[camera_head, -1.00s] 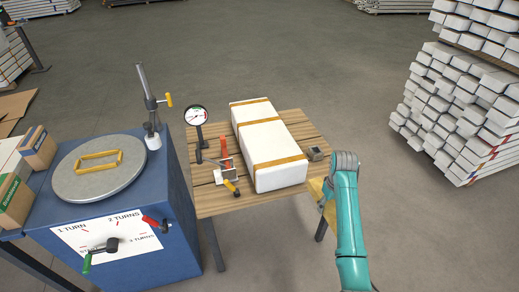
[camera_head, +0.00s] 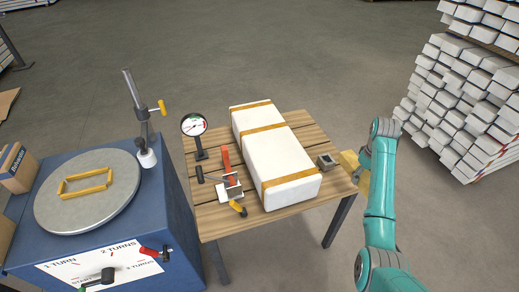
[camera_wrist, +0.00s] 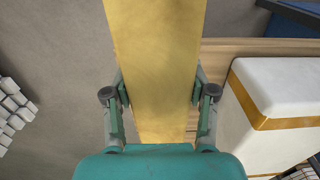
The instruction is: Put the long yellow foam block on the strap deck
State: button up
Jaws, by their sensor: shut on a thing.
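The long yellow foam block (camera_wrist: 155,50) stretches up the middle of the wrist view, between the two fingers of my gripper (camera_wrist: 157,88), which is shut on it. In the head view a part of the block (camera_head: 349,161) shows beside the right edge of the wooden slatted deck (camera_head: 222,217); my teal arm hides the rest and most of the gripper. The block's underside is hidden, so I cannot tell whether it touches the deck. A long white block with orange straps (camera_head: 273,150) lies on the deck.
A grey buckle (camera_head: 327,161) sits near the deck's right edge. A dial gauge (camera_head: 194,126) and a red-handled tool (camera_head: 229,170) stand on its left. A blue machine (camera_head: 180,205) with a round plate (camera_head: 60,213) is further left. White stacked beams (camera_head: 465,120) are at right.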

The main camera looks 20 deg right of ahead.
aim_at(301, 131)
jog(key=i, duration=1.45)
